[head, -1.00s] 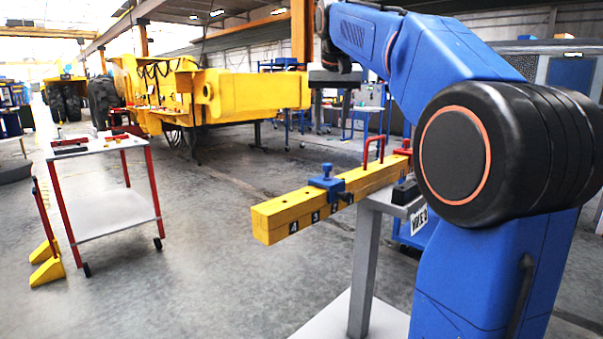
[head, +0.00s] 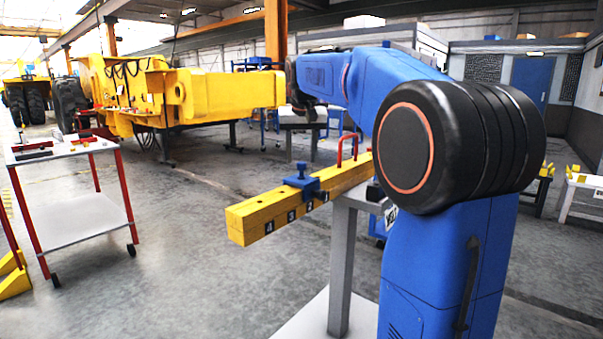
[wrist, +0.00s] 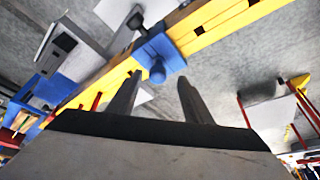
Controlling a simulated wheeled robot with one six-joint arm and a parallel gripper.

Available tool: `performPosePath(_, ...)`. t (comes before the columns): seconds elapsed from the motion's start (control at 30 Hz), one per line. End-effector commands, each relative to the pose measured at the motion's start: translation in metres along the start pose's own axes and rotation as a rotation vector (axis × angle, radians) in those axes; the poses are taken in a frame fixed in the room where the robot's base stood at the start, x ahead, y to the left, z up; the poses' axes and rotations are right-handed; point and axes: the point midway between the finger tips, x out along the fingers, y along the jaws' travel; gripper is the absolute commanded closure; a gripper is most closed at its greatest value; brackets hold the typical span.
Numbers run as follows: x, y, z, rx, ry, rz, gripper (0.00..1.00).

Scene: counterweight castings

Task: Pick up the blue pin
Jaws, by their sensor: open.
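The blue pin (head: 302,171) stands up from a blue clamp block (head: 300,187) that sits around a yellow numbered beam (head: 258,218). The beam lies across a grey stand. In the wrist view the blue pin (wrist: 157,74) shows as a round knob on its blue block (wrist: 165,55). My gripper (wrist: 158,88) is open in the wrist view, its two dark fingers apart, with the pin in the gap between them as seen there. I cannot tell how far the fingertips are from it. In the head view my blue arm hides the far end of the beam, and the fingers cannot be made out.
A red handle (head: 348,149) rises from the beam behind the pin. A white cart (head: 72,222) with red legs stands at the left, with red and dark parts on top. A large yellow frame (head: 225,92) is behind. The floor between cart and beam is clear.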

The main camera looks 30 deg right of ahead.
Motion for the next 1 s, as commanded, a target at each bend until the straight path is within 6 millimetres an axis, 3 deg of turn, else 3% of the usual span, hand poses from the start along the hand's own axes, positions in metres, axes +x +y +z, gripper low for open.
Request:
performPosePath(0.4, 0.047, 0.004, -0.001, 0.000, -0.001, 0.000, 0.54)
performPosePath(0.67, 0.051, 0.004, -0.002, 0.000, 0.000, 0.000, 0.54)
performPosePath(0.87, 0.050, 0.004, -0.002, 0.000, 0.000, 0.000, 1.00)
performPosePath(1.0, 0.050, 0.004, -0.002, 0.000, 0.000, 0.000, 1.00)
